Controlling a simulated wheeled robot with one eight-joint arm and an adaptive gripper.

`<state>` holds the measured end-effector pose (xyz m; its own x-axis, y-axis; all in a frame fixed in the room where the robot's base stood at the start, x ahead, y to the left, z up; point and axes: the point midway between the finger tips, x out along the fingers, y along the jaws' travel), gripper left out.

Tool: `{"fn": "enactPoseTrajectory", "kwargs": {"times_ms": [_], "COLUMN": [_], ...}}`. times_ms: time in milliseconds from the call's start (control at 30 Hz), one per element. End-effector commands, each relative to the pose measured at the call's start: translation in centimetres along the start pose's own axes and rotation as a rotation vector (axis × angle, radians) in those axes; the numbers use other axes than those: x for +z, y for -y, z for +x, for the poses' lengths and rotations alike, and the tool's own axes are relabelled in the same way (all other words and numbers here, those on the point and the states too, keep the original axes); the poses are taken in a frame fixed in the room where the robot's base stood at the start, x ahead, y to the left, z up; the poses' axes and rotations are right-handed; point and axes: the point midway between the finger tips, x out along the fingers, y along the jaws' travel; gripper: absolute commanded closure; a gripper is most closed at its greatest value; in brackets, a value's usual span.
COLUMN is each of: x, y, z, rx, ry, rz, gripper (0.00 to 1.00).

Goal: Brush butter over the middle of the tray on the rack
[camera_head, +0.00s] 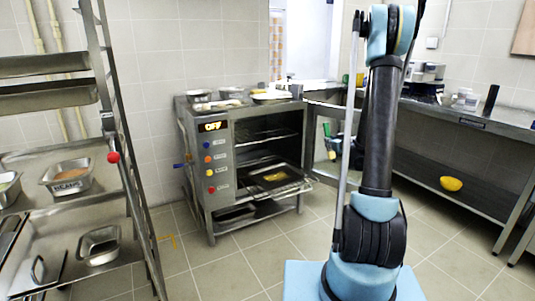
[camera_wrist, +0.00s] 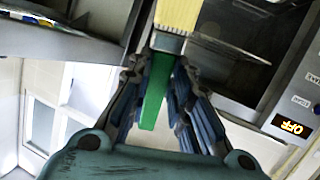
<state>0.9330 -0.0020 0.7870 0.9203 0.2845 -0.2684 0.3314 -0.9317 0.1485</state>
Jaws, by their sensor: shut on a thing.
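My gripper (camera_wrist: 158,65) is shut on a brush with a green handle (camera_wrist: 154,92). In the wrist view, the brush's metal band and yellow bristles (camera_wrist: 178,14) extend beyond the fingertips, with the oven behind. In the head view, the dark tray (camera_head: 254,183) sits on a wire rack (camera_head: 296,188) that reaches out of the oven's open front. A yellow patch (camera_head: 275,177) lies near the tray's middle. The bristles appear clear of the tray, which I cannot make out in the wrist view.
The oven (camera_head: 196,160) shows OFF and has knobs on its front. Pans and dishes (camera_head: 231,104) stand on top. A metal shelf unit with a labelled food pan (camera_head: 67,178) is at left. A steel table (camera_head: 465,120) with a yellow bowl (camera_head: 451,184) below is at right.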

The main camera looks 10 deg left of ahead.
Motion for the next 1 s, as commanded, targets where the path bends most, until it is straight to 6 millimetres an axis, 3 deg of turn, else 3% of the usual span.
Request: {"fn": "enactPoseTrajectory", "kwargs": {"times_ms": [167, 367, 700, 833, 1000], "x": [-0.2, -0.4, 0.3, 0.9, 1.6], "y": [1.2, 5.3, 16.3, 20.7, 25.0], "z": [2.3, 9.2, 21.1, 24.5, 27.2], "rx": [-0.025, -0.095, -0.23, -0.275, -0.315], "ry": [-0.004, -0.018, -0.044, -0.052, -0.06], "rz": [-0.007, -0.028, -0.065, -0.077, -0.088], "gripper": [1.0, 1.0, 1.0, 1.0, 1.0]}}
